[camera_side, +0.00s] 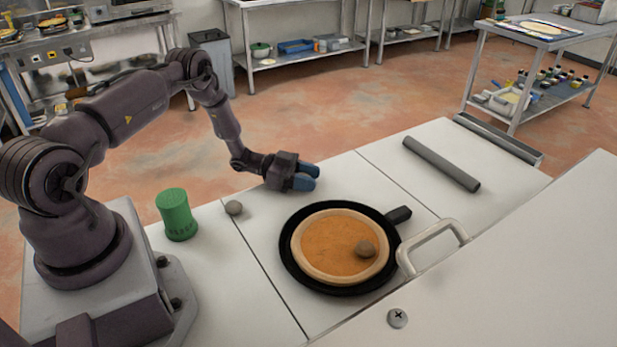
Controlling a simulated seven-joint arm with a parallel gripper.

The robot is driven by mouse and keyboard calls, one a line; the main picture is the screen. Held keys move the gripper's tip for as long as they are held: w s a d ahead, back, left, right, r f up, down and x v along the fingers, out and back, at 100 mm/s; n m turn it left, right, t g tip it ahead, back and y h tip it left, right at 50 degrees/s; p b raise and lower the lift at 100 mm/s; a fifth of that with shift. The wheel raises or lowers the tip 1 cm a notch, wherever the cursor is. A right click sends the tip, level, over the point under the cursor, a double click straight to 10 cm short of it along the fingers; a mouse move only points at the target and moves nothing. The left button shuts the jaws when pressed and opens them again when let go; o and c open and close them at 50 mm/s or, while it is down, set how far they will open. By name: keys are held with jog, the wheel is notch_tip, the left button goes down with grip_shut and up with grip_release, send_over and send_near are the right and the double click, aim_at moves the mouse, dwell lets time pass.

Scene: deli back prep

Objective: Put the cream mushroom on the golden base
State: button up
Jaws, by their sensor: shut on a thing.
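The golden base (325,250) is a round, flat disc with a pale raised rim. It lies in a black pan (290,270) on the white worktop. A small grey-brown rounded piece (365,248), perhaps a mushroom, sits on the base, right of its middle. A similar piece (233,208) lies on the worktop left of the pan. My gripper (307,178) has blue fingertips and is behind the pan, apart from both pieces. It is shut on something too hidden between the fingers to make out. I see no clearly cream-coloured mushroom.
A green ribbed container (177,215) stands at the left. The pan's handle (398,215) points right, near a pale metal handle (432,245). A grey rod (441,163) lies at the back right. The worktop between rod and pan is clear.

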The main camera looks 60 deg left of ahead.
jog(key=shift+f, duration=0.2)
jog(key=o, duration=0.9)
